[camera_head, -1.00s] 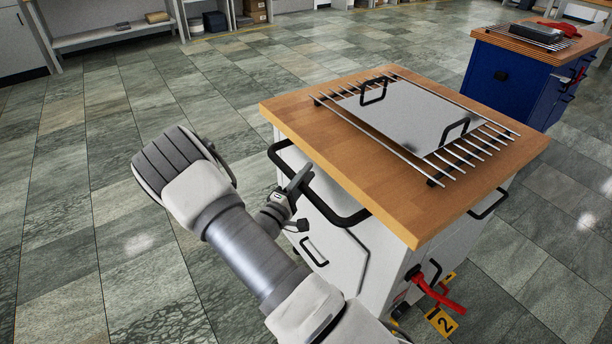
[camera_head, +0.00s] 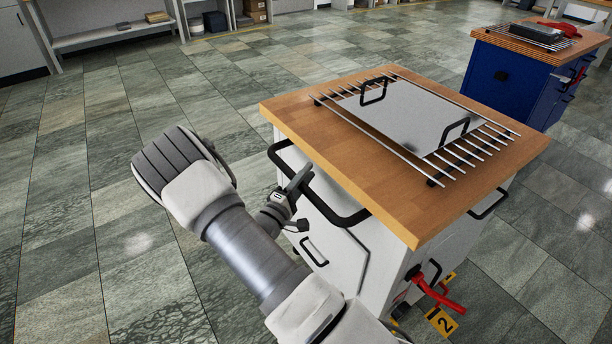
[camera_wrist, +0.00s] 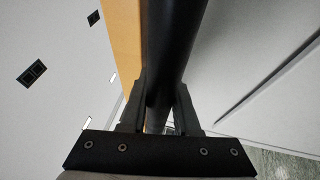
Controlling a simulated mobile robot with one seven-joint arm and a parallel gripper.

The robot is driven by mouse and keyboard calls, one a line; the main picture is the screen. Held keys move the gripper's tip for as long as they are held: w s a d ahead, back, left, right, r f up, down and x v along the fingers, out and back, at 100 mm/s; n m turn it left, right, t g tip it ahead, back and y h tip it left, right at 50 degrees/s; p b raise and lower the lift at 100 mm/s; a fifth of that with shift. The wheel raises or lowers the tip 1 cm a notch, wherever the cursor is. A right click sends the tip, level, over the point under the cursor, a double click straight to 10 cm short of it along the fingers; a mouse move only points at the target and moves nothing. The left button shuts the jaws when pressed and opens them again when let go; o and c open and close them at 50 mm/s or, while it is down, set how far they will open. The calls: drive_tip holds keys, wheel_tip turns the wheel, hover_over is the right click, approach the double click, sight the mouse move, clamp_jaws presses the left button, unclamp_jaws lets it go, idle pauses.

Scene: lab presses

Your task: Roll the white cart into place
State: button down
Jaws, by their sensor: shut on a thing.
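The white cart (camera_head: 347,258) stands to the right of my arm, with a wooden top (camera_head: 375,195). A black push handle (camera_head: 340,215) runs along its near left side, just below the top. My gripper (camera_head: 301,184) is at this handle. In the wrist view my gripper (camera_wrist: 160,100) has its two fingers on either side of the black bar (camera_wrist: 170,45) and is shut on it. Part of the cart's lower body is hidden behind my arm.
A metal rack (camera_head: 474,155) with a steel plate (camera_head: 408,116) lies on the cart top. A red lever (camera_head: 438,294) and a yellow number tag (camera_head: 441,321) are at its lower front. A blue cart (camera_head: 508,82) stands behind right. Tiled floor is open at left.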

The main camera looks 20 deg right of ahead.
drive_tip(key=shift+s+a, duration=0.6)
drive_tip(key=shift+s, duration=0.1)
drive_tip(key=c, duration=0.7)
unclamp_jaws()
drive_tip(key=shift+w+d, duration=0.1)
drive_tip(key=shift+w, duration=0.05)
drive_tip(key=shift+o, duration=0.2)
drive_tip(key=p+v, duration=0.2)
drive_tip(key=v, duration=1.5)
drive_tip(key=shift+a+f, duration=0.1)
drive_tip(key=shift+a, duration=0.15)
